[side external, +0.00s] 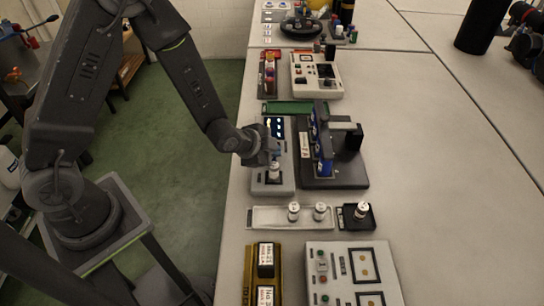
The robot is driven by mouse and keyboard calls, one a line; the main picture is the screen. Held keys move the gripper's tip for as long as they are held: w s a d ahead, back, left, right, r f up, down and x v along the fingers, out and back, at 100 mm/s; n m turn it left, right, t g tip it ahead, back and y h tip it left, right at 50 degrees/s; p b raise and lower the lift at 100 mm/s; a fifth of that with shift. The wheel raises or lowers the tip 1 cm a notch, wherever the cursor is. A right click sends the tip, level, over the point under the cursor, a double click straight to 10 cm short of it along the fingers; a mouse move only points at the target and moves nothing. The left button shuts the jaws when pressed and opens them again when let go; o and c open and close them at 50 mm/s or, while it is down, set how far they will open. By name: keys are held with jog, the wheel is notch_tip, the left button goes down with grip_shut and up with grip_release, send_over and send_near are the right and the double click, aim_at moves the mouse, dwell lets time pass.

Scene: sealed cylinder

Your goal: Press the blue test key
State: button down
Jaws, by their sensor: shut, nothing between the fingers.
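My gripper (264,158) is shut and empty. It is low over the near-middle part of a narrow pale device (286,181); I cannot tell whether it touches it. The device has a dark display (276,127) with light blue and white marks at its far end. A small white cylinder with a dark band (273,172) stands upright on the device, just in front of my gripper. I cannot pick out the blue test key for sure; my gripper hides part of the device.
A dark stand with blue parts (322,150) rises close on the right. In front, a pale tray (265,217) holds two white cylinders, and a black tray (347,220) holds another. A yellow holder (250,270) and a control panel (322,262) lie nearer.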

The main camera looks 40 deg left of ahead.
jog(key=shift+s+f, duration=0.1)
jog(key=shift+f, duration=0.25)
dwell(0.3)
jog(key=shift+r, duration=0.9)
jog(key=shift+r, duration=0.1)
jog(key=shift+r, duration=2.45)
jog(key=s+a+r+n+g+y, duration=0.1)
jog(key=s+a+r+n, duration=0.1)
jog(key=s+r+n, duration=0.3)
jog(key=s+a+r, duration=0.2)
jog(key=s+r, duration=0.1)
jog(key=r, duration=0.5)
jog(key=s+r+n+g, duration=0.1)
jog(key=s+r+n, duration=0.2)
jog(key=s, duration=0.4)
jog(key=s+r+n+g, duration=0.1)
jog(key=s+r+n, duration=0.1)
jog(key=s, duration=0.4)
jog(key=shift+s+a+r+n, duration=0.3)
jog(key=shift+s+r+n, duration=0.1)
jog(key=shift+r, duration=0.25)
